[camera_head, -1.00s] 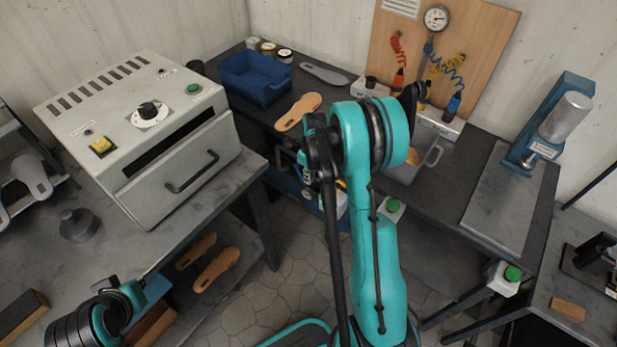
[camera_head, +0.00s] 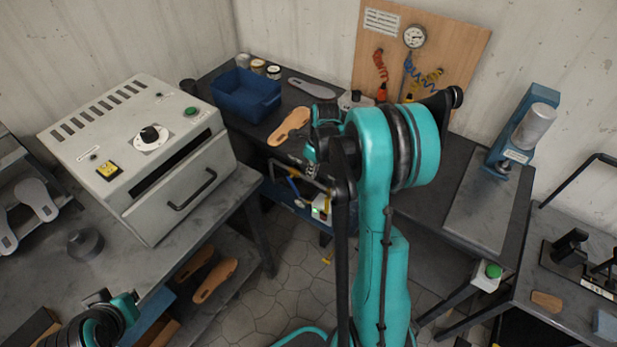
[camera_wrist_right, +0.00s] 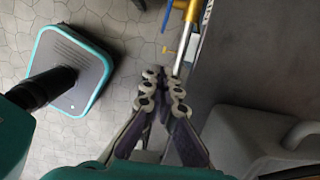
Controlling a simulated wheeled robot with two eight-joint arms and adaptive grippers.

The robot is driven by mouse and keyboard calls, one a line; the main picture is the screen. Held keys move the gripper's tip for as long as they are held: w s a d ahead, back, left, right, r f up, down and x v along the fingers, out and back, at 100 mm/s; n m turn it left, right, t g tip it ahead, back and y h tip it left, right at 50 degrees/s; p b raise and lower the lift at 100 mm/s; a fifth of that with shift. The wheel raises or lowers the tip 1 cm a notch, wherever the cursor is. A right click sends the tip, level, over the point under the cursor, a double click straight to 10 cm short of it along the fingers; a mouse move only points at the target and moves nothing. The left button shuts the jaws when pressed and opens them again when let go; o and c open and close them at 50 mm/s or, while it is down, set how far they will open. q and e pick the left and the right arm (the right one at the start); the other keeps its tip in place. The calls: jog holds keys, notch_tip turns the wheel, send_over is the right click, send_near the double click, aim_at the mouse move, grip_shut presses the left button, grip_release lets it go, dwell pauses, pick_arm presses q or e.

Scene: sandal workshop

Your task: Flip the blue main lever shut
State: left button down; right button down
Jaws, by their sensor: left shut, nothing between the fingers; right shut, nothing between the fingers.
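The blue lever (camera_head: 293,188) is a small, narrow handle on the pipework below the back bench's front edge. Part of a blue handle also shows at the top of the right wrist view (camera_wrist_right: 168,14), beside a brass-and-metal pipe (camera_wrist_right: 190,30). My right gripper (camera_wrist_right: 165,92) is shut and empty, its fingertips close together just below the pipe's end in that picture. I cannot tell whether it touches anything. In the head view my right arm largely hides this gripper. My left gripper (camera_head: 98,297) is at the bottom left, small and partly hidden, away from the lever.
A grey oven (camera_head: 140,160) stands on the left bench. A blue bin (camera_head: 246,94) and a tan insole (camera_head: 289,126) lie on the back bench. A green button box (camera_head: 487,274) sticks out at right. A grey rounded container (camera_wrist_right: 245,140) is close right of my right gripper.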

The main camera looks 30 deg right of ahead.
jog(key=b, duration=0.4)
send_over(299, 194)
jog(key=s+d, duration=0.2)
jog(key=s, duration=0.2)
notch_tip(299, 194, down, 10)
jog(key=shift+w+a+f+b, duration=0.1)
jog(key=shift+w+a+f, duration=0.2)
jog(key=shift+w, duration=0.3)
jog(key=shift+w+a+f+b, duration=0.2)
jog(key=shift+w+f, duration=0.1)
jog(key=shift+w, duration=0.3)
jog(key=shift+w+a+f+b, duration=0.1)
jog(key=shift+w+a+f, duration=0.2)
jog(key=shift+w, duration=0.3)
